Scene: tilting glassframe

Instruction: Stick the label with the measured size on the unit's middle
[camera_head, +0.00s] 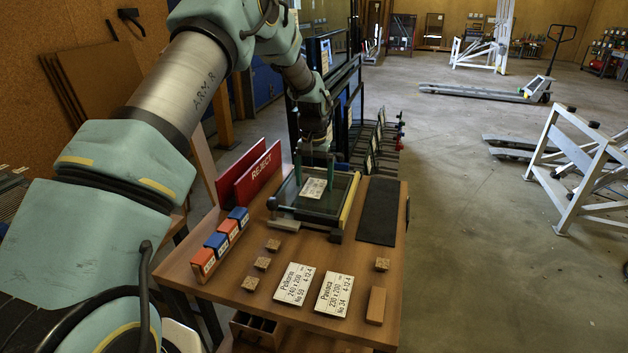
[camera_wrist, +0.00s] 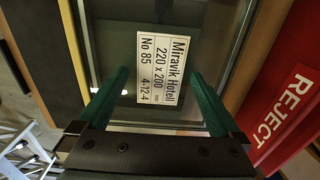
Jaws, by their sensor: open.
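The glass unit (camera_head: 337,193) lies in a frame on the wooden table, and its glass pane (camera_wrist: 205,20) fills much of the wrist view. A white label (camera_head: 312,188) lies about the middle of the pane. In the wrist view the label (camera_wrist: 165,62) reads "Miravik Hotell, 220 x 200, No 85, 4-12-4". My gripper (camera_head: 314,170) is over the pane, its green fingers apart on either side of the label (camera_wrist: 158,75); the fingers do not close on it. Two other labels, "240 x 200" No 59 (camera_head: 293,284) and "230 x 200" No 34 (camera_head: 335,294), lie on the table front.
A red REJECT board (camera_head: 258,174) stands left of the unit. Red and blue blocks (camera_head: 216,243) line the table's left edge. Small cork blocks (camera_head: 262,263) and a wooden block (camera_head: 376,305) lie near the loose labels. A dark mat (camera_head: 378,211) lies right of the unit.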

